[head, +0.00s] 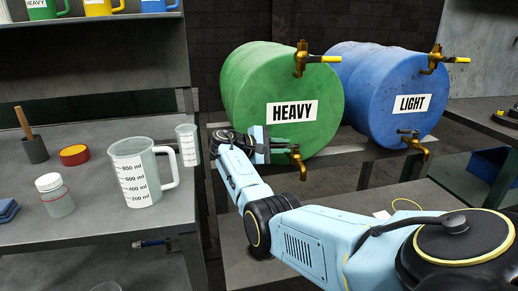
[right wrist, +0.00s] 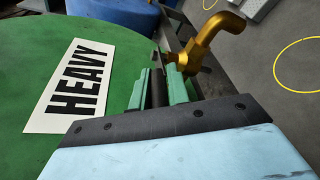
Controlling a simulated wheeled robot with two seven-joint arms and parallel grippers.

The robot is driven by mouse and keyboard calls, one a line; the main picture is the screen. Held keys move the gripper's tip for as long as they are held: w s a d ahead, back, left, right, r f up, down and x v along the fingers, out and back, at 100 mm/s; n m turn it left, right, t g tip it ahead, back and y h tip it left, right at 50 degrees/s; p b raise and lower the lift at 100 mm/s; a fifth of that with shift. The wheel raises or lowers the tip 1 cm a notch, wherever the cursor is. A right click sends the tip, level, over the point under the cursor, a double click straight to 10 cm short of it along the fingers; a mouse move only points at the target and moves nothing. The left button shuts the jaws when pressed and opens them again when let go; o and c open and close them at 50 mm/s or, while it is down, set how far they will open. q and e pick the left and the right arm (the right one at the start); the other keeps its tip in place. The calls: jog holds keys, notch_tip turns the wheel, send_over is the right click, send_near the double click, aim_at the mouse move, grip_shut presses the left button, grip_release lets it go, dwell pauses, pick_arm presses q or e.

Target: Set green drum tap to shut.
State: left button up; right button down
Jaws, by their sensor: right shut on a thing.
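The green drum (head: 275,85) lies on its side on a rack, its round end bearing a HEAVY label (head: 292,111). Its lower brass tap (head: 297,162) sticks out below the label, spout down. My right gripper (head: 284,149) reaches it from the left and is shut on the tap's handle, which is mostly hidden by the fingers. In the right wrist view the fingers (right wrist: 162,88) close around a dark bar beside the brass spout (right wrist: 207,38); the green drum face (right wrist: 60,140) and label (right wrist: 72,86) are at left. My left gripper is not in view.
A blue drum (head: 385,90) labelled LIGHT lies to the right, with its own lower tap (head: 414,143). Upper taps (head: 301,58) with yellow handles top both drums. A bench at left holds a large measuring jug (head: 140,172), a smaller beaker (head: 188,146) and a jar (head: 55,195).

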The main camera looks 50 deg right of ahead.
jog(key=shift+w+d+r, duration=0.1)
jog(key=shift+d+r, duration=0.05)
jog(key=shift+r, duration=0.05)
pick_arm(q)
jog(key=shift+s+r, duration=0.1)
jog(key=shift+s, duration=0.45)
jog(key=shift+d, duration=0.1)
pick_arm(e)
jog(key=c, duration=1.7)
grip_release()
jog(key=o, duration=0.3)
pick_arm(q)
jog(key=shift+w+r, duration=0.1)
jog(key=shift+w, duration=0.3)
pick_arm(e)
jog(key=shift+f, duration=0.1)
jog(key=shift+w, duration=0.1)
